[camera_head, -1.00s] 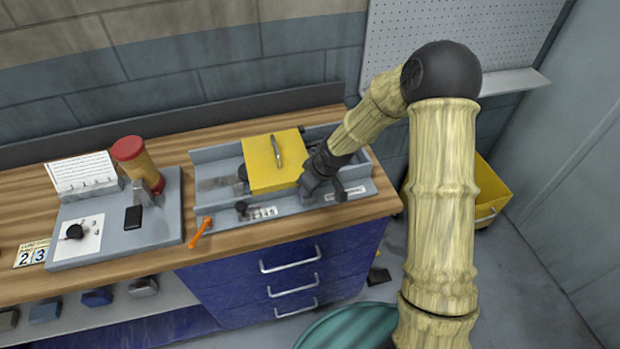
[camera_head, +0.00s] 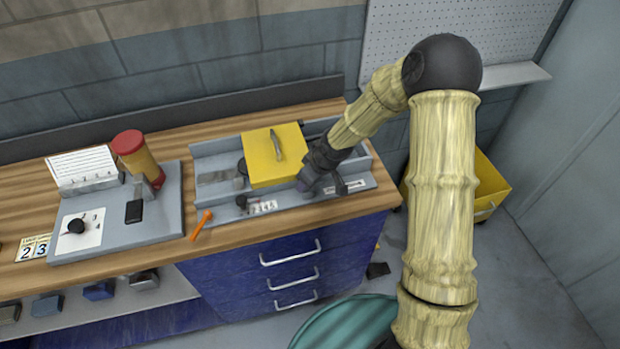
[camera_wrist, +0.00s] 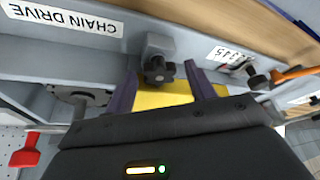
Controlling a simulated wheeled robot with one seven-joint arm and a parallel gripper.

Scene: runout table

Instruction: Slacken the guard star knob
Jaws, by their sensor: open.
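The guard star knob (camera_wrist: 158,70) is black and lobed, on a grey block at the edge of the yellow guard (camera_wrist: 170,96) in the wrist view. My gripper (camera_wrist: 160,72) is open, with one purple finger on either side of the knob. I see a gap between the knob and each finger. In the head view the yellow guard (camera_head: 272,160) sits on the grey machine bed (camera_head: 215,165), and my gripper (camera_head: 312,182) is at its front right corner. The knob is hidden behind the gripper there.
A small dark knob (camera_head: 242,202) sits beside a number counter (camera_head: 263,207). A red handle (camera_wrist: 25,150) shows in the wrist view.

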